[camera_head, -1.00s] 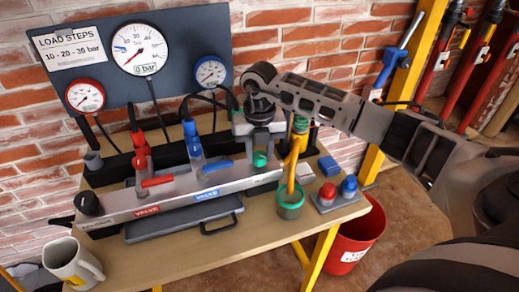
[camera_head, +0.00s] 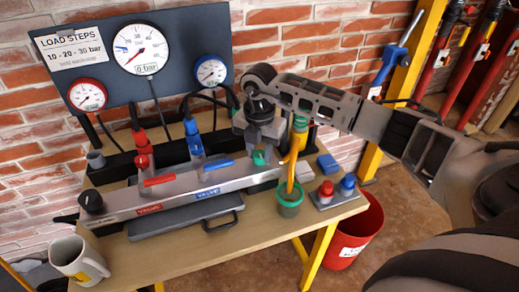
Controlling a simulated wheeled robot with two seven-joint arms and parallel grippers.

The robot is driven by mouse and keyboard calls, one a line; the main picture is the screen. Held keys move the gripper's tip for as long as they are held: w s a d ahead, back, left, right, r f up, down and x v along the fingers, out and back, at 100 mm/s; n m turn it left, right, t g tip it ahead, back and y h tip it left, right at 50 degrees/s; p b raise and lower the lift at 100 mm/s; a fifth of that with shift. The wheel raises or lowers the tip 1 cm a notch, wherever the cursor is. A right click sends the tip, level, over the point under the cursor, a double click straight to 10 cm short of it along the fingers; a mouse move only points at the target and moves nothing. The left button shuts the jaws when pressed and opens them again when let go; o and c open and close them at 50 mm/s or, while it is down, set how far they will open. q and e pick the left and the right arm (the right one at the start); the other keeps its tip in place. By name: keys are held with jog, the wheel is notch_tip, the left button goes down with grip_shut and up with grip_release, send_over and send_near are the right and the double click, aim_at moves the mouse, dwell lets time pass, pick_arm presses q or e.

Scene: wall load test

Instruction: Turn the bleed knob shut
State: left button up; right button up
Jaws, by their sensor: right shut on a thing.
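The green bleed knob (camera_head: 258,157) sits at the right end of the grey valve manifold (camera_head: 122,202) on the bench, mostly hidden under my right gripper. My right gripper (camera_head: 259,148) points down from above and is shut on the green knob, its jaws turned at a slant. The large gauge (camera_head: 141,49) above has its red needle low, and its display appears to read 0 bar. My left gripper is out of view.
A red bin (camera_head: 360,232) is beside the bench. A mug (camera_head: 78,262) stands at the front left.

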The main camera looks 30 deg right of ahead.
aim_at(260, 154)
jog(key=shift+w+d+r, duration=0.1)
jog(key=o, duration=1)
notch_tip(260, 154, up, 16)
jog(key=shift+f+b, duration=0.1)
jog(key=shift+b, duration=0.5)
